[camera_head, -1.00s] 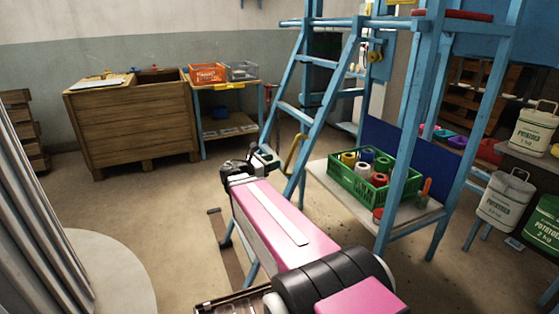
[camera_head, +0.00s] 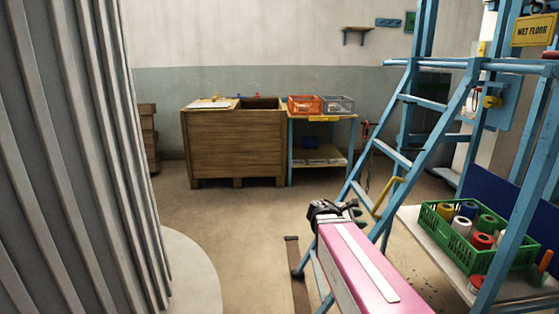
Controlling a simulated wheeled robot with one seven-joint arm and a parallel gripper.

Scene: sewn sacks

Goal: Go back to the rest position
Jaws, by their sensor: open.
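My gripper (camera_head: 335,210) shows at the far end of my pink arm, low and right of centre. It is dark and small in the picture, and its jaws are open. I see nothing held in it. It is in front of the blue ladder frame (camera_head: 408,155) in the picture, over the open floor. The distance between the gripper and the frame is hard to tell.
A green crate (camera_head: 443,240) of thread spools sits on a low shelf at right. A wooden bin (camera_head: 235,150) and a table with an orange crate (camera_head: 305,105) and a grey crate (camera_head: 338,105) stand behind. A corrugated grey column (camera_head: 75,160) fills the left.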

